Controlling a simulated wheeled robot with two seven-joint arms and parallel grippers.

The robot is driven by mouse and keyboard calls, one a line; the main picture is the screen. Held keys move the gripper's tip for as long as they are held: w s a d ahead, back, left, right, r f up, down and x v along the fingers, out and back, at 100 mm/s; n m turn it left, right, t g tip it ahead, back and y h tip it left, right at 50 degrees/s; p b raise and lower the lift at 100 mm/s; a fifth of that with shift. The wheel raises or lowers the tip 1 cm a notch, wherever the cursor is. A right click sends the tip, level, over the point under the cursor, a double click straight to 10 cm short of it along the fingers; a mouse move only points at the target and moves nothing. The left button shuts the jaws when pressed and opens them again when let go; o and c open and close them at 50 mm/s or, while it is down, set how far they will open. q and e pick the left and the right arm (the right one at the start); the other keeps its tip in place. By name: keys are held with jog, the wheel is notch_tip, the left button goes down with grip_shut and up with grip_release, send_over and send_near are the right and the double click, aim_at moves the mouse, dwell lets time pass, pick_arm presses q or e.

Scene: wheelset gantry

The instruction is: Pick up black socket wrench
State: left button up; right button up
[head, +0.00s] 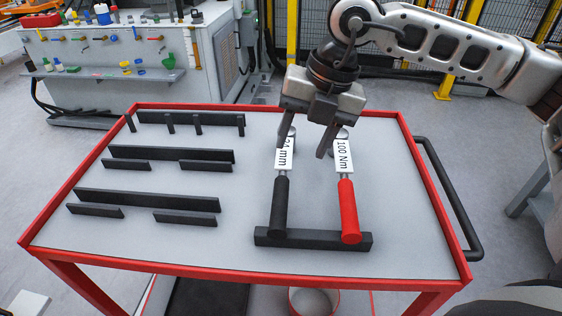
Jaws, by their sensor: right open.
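The black socket wrench (280,207) lies on the cart with its black handle end on a black rest bar. Its shaft carries a white label ending in "mm", and its far end is partly hidden by my right gripper. A red-handled wrench (349,210) labelled "100 Nm" lies beside it on the right, on the same bar. My right gripper (303,150) is open, with its fingers pointing down over the far ends of the two wrenches. One finger is near the black wrench's label. I cannot tell whether it touches. My left gripper is not in view.
The red-rimmed cart (400,262) has a grey top. Several black holder bars (150,199) stand on its left half. The black rest bar (312,241) lies near the front. A black push handle (452,198) is on the right side. A grey machine cabinet (120,60) stands behind.

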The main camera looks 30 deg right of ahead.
aim_at(283, 185)
jog(key=x, duration=0.7)
jog(key=shift+a+f, duration=0.1)
jog(key=shift+a+p+x, duration=0.1)
jog(key=shift+p+x, duration=0.2)
jog(key=shift+x, duration=1.1)
jog(key=shift+a+p+x, duration=0.15)
jog(key=shift+p+x, duration=0.15)
jog(key=shift+x, duration=1.05)
jog(key=shift+s, duration=0.15)
jog(key=shift+c, duration=0.3)
grip_shut()
